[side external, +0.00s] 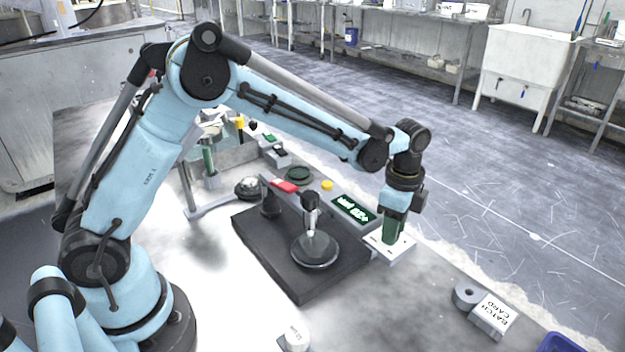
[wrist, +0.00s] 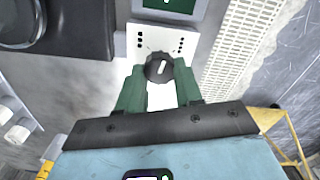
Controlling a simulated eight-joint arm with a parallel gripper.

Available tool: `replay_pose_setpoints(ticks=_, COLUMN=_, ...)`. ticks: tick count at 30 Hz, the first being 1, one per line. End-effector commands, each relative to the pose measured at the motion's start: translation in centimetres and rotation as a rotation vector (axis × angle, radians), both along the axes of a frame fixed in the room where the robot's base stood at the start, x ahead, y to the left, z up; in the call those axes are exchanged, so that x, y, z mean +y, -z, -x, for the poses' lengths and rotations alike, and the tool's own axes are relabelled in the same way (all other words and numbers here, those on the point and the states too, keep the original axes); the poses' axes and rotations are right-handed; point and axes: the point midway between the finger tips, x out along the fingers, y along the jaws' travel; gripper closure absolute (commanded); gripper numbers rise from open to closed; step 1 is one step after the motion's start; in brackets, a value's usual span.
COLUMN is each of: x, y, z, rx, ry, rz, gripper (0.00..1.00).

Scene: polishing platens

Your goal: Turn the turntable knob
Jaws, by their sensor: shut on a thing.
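The black round knob (wrist: 158,68) with a white pointer line sits on a white dial plate (wrist: 143,43) with black dots on both sides. The pointer leans slightly right of straight up in the wrist view. My gripper (wrist: 159,75) has its green fingers on either side of the knob, shut on it. In the side view my gripper (side external: 393,238) points down at the white plate (side external: 404,247), and its fingers hide the knob. The turntable's round platen (side external: 316,252) lies on a dark base (side external: 300,285) left of the gripper.
A green-lit display (side external: 353,208) adjoins the dial plate. A red block (side external: 285,186) and a yellow button (side external: 327,185) are farther back. A grey ring (side external: 466,294) and a batch card holder (side external: 494,315) stand front right. A white cylinder (side external: 295,339) stands at the front.

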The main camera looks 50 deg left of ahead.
Motion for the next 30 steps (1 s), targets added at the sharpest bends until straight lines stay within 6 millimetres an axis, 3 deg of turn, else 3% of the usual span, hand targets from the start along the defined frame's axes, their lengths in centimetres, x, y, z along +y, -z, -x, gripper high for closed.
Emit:
replay_pose_setpoints(ticks=15, x=-0.1, y=-0.04, z=0.14, rx=-0.002, ry=0.431, rz=0.002, gripper=0.96)
replay_pose_setpoints(ticks=30, x=-0.1, y=-0.04, z=0.21, rx=-0.002, ry=0.584, rz=0.003, gripper=0.96)
